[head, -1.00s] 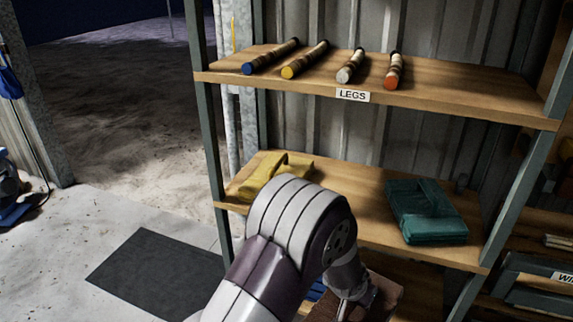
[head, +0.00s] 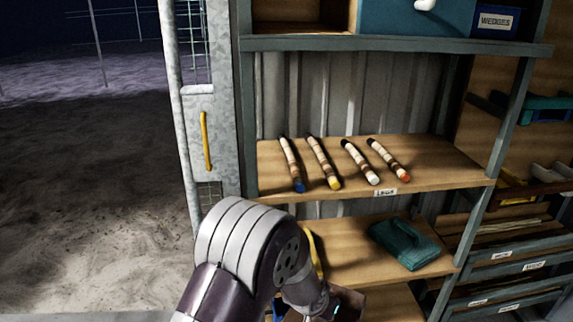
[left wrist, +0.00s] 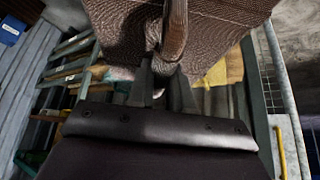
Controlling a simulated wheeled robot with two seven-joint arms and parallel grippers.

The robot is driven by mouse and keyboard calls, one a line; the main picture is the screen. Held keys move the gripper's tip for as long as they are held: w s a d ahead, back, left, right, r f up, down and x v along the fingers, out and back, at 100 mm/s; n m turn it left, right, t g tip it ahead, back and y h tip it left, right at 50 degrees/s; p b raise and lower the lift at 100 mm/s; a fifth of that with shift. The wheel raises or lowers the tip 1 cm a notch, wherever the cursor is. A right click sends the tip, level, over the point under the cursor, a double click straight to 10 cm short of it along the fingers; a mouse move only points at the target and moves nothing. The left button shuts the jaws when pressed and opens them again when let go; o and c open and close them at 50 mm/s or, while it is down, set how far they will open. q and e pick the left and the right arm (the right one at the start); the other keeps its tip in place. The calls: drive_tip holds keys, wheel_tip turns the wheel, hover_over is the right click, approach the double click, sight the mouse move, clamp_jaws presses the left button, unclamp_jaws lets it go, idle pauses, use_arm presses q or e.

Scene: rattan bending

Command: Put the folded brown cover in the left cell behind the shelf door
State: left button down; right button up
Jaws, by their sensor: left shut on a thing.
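My left gripper (left wrist: 162,88) is shut on the folded brown cover (left wrist: 105,25), which fills the top of the left wrist view. It grips a thick brown strap or fold. In the head view my arm hides most of the cover (head: 350,302), which shows low at the bottom edge, in front of the lower shelf. At the top of the shelf unit, an open wooden cell (head: 300,17) shows at the left. Beside it is a blue-teal panel (head: 385,18) with a white knob. Whether this is the shelf door is unclear. My right gripper is not in view.
Several banded legs (head: 325,165) lie on the middle shelf (head: 440,160). A metal post (head: 205,100) with a yellow handle stands left of the unit. Labelled drawers (head: 515,268) stand at the right.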

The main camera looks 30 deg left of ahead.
use_arm(q)
wheel_tip(320, 180, up, 30)
drive_tip(key=p, duration=2.5)
drive_tip(key=shift+w, duration=0.2)
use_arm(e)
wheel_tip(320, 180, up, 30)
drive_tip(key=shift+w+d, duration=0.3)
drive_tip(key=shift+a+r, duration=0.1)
